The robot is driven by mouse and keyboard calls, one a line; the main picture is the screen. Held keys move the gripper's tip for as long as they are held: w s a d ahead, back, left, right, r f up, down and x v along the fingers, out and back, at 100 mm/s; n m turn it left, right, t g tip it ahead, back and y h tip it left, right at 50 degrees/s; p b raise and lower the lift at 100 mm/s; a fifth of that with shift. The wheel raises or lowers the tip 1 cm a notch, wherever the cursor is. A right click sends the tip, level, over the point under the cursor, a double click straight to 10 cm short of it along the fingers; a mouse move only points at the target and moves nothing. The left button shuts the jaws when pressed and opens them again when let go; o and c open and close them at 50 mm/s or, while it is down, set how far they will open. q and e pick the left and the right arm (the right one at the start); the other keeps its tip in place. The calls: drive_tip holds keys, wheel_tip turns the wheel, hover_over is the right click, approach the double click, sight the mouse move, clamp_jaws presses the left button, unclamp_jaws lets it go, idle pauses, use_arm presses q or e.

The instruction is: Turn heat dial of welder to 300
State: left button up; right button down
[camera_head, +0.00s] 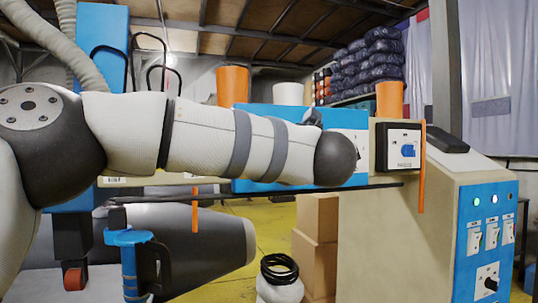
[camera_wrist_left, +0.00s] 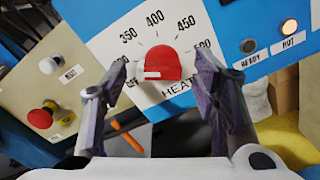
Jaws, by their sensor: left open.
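The welder's heat dial is a red knob (camera_wrist_left: 162,62) on a white plate (camera_wrist_left: 108,48) marked 350, 400 and other values. The knob's white mark lies on its lower left side, toward the lettering at the lower left. The 300 label cannot be made out; my left finger covers part of that side. My left gripper (camera_wrist_left: 162,68) is open, with one finger on each side of the knob; contact cannot be told. In the head view my left arm crosses in front of the blue welder box (camera_head: 262,112) and hides the dial. My right gripper is not in view.
READY and HOT lamps (camera_wrist_left: 289,27) sit right of the dial; the HOT lamp glows orange. A beige panel (camera_wrist_left: 45,75) with a red button (camera_wrist_left: 40,119) is at left. In the head view a switch cabinet (camera_head: 485,240) stands at right, and cardboard boxes (camera_head: 317,217) stand below the arm.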

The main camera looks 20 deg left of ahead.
use_arm(q)
drive_tip(key=v, duration=1.1)
drive_tip(key=shift+s+d, duration=0.25)
